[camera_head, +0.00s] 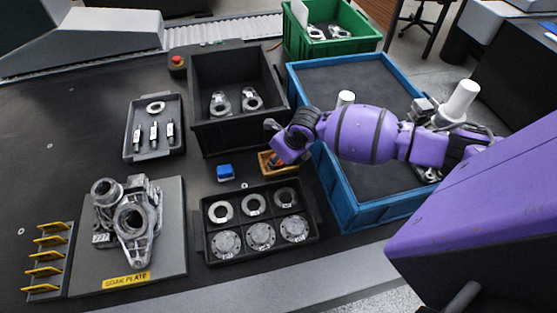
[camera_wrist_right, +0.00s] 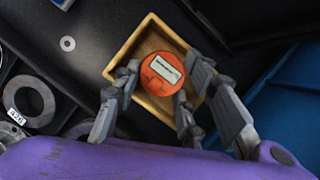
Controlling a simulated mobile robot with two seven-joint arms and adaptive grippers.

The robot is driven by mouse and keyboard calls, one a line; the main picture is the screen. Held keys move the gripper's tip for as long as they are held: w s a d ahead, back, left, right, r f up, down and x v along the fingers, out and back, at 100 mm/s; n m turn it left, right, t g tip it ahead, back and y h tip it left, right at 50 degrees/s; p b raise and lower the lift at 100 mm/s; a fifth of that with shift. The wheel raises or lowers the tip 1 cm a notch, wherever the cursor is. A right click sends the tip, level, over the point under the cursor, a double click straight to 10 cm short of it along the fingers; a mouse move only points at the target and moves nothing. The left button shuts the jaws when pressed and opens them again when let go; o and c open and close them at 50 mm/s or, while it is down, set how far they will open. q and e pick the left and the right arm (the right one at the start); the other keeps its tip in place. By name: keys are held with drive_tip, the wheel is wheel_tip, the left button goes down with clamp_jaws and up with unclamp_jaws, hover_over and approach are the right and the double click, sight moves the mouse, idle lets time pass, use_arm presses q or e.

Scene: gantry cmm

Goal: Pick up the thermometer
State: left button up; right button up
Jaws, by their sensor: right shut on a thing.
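The thermometer is an orange round body (camera_wrist_right: 160,82) with a pale rectangular display, seen in the right wrist view. It is inside or just above a small wooden tray (camera_wrist_right: 151,29); I cannot tell whether it still touches the tray floor. My right gripper (camera_wrist_right: 158,92) is shut on it, with grey fingers on both sides. In the head view the right gripper (camera_head: 281,146) is over the small wooden tray (camera_head: 264,163), and its hand hides most of the thermometer. My left gripper is not in view.
A blue block (camera_head: 225,172) lies left of the wooden tray. A black tray of rings and discs (camera_head: 312,240) is in front, a black bin (camera_head: 215,135) behind, and a blue crate (camera_head: 345,213) to the right. A casting (camera_head: 136,225) stands on the soak plate (camera_head: 88,271).

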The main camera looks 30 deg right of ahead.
drive_tip(key=shift+s, duration=0.15)
drive_tip(key=shift+a+r, duration=0.1)
drive_tip(key=shift+r, duration=0.1)
wheel_tip(320, 180, up, 2)
drive_tip(key=shift+r, duration=0.1)
drive_tip(key=s+r, duration=1)
drive_tip(key=s, duration=0.3)
drive_tip(key=shift+s+r+p, duration=0.15)
drive_tip(key=shift+s+p, duration=0.15)
drive_tip(key=shift+p, duration=0.05)
